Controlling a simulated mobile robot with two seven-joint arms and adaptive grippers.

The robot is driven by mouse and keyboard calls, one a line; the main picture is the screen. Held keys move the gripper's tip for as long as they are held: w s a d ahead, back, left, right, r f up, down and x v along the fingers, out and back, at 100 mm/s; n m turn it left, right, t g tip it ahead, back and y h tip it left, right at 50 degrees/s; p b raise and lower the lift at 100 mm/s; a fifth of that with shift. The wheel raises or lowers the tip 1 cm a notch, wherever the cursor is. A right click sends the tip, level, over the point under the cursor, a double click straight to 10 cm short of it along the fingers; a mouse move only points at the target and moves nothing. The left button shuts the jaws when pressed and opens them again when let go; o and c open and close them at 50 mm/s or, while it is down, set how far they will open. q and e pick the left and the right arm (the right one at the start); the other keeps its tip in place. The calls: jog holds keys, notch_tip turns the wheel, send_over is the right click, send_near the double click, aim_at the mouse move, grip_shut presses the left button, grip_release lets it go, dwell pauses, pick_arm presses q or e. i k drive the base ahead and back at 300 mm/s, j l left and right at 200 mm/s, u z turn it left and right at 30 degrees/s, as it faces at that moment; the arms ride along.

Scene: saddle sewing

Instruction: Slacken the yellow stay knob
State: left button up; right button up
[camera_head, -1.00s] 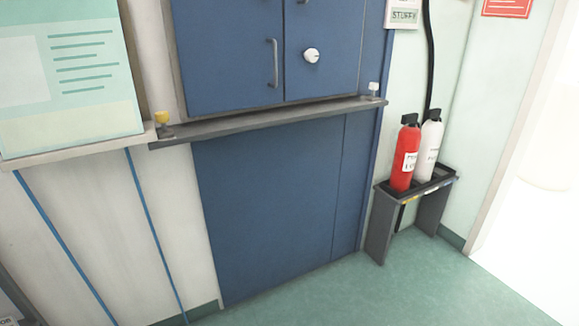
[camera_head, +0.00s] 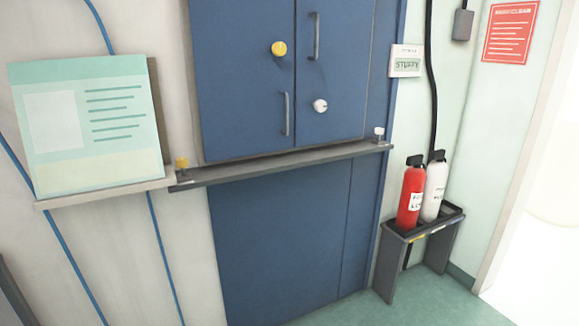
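Two yellow knobs show in the head view. A round yellow knob (camera_head: 278,48) sits on the upper left blue door (camera_head: 240,85). A smaller yellow knob (camera_head: 182,162) stands at the left end of the grey ledge (camera_head: 285,164) below the doors. I cannot tell from the picture which one is the stay knob. A white knob (camera_head: 320,105) sits on the right blue door (camera_head: 335,75), and a small white knob (camera_head: 379,131) stands at the ledge's right end. Neither of my grippers is in view.
A pale green poster board (camera_head: 55,165) stands on a narrow shelf at left. A red extinguisher (camera_head: 410,195) and a white extinguisher (camera_head: 434,190) stand on a grey stand (camera_head: 447,240) at right. The green floor (camera_head: 440,305) shows at bottom right.

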aim_at(181, 162)
jog(key=i+l+u, duration=0.15)
jog(key=u, duration=0.45)
jog(key=i+l+u, duration=0.45)
jog(key=l, duration=0.45)
jog(key=i+l, duration=0.15)
jog(key=l, duration=0.15)
jog(key=i+l, duration=0.2)
jog(key=i+l+u, duration=0.1)
jog(key=l, duration=0.3)
